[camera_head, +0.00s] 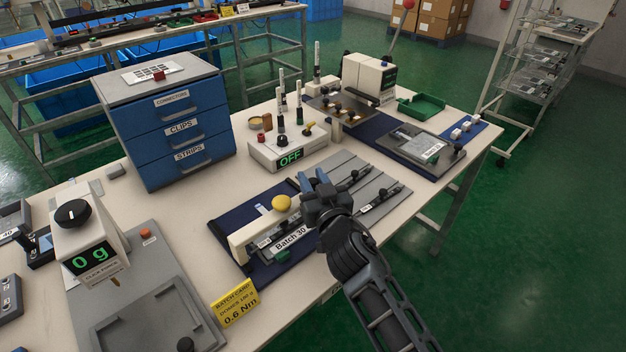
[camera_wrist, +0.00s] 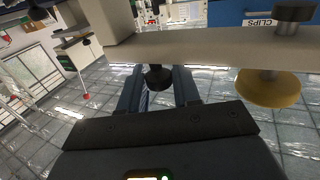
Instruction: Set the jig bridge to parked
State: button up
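The jig bridge (camera_head: 258,230) is a cream bar over the dark blue mat, with a yellow knob (camera_head: 281,202) on top. Its right end is hidden by my gripper (camera_head: 314,183), which is low over that end with its fingers apart. In the wrist view, which looks upside down, the bridge (camera_wrist: 215,48) crosses the upper part. The yellow knob (camera_wrist: 268,90) is right of my gripper (camera_wrist: 158,84). A black knob (camera_wrist: 158,78) on the bridge shows between the two fingers; I cannot tell whether they touch it. A "Batch 30" label (camera_head: 291,238) lies beside the bridge.
A control box reading OFF (camera_head: 288,150) stands behind the jig, with upright tools around it. Grey ribbed plates (camera_head: 340,170) lie right of the bridge. The blue drawer cabinet (camera_head: 175,125) is behind left. A scale (camera_head: 90,240) and yellow batch card (camera_head: 234,304) are in front left.

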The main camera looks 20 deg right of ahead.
grip_shut()
jog(key=shift+w, duration=0.1)
jog(key=w+b, duration=0.1)
jog(key=w+a+b, duration=0.1)
jog(key=w, duration=0.1)
jog(key=shift+w, duration=0.25)
jog(key=shift+o, duration=1.6)
grip_release()
